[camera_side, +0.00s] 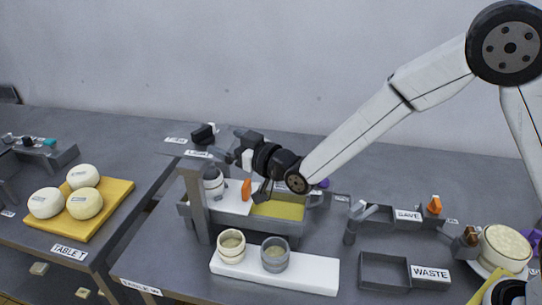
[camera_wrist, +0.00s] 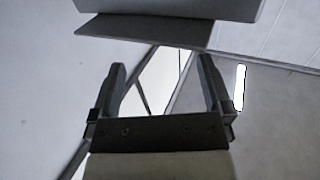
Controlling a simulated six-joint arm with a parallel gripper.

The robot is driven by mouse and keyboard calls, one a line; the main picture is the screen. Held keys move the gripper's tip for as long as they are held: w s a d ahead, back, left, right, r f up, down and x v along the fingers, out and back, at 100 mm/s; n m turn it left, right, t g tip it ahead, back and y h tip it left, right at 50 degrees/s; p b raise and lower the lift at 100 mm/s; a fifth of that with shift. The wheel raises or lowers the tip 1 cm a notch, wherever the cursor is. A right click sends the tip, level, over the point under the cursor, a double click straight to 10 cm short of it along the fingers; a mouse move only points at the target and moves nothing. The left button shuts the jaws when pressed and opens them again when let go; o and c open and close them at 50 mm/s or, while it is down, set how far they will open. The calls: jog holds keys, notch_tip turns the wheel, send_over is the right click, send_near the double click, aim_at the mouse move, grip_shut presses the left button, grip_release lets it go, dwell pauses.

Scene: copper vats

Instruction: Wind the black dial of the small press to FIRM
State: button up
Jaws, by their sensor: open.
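The small press appears to be the grey frame with an upright post (camera_side: 196,205) and a flat top at the left end of the middle table. A black dial (camera_side: 203,134) sits on its top, with small white labels beside it that are too small to read surely. My gripper (camera_side: 218,155) is just right of the dial, pointing left, and appears apart from it. In the wrist view my gripper (camera_wrist: 160,85) has its fingers spread with nothing between them. A grey slab lies beyond the fingertips there; I cannot make out the dial in that view.
Below my wrist is a grey vat (camera_side: 283,210) with yellowish contents. Two cups stand on a white board (camera_side: 315,273) in front. SAVE and WASTE trays (camera_side: 385,284) are at right. A yellow board (camera_side: 110,208) with three pale balls lies on the left table.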

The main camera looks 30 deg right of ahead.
aim_at(206, 133)
jog(key=shift+s+d, duration=0.1)
jog(key=shift+s, duration=0.2)
jog(key=shift+s+d, duration=0.15)
jog(key=shift+s, duration=0.2)
jog(key=shift+w, duration=0.1)
jog(key=shift+x, duration=3.8)
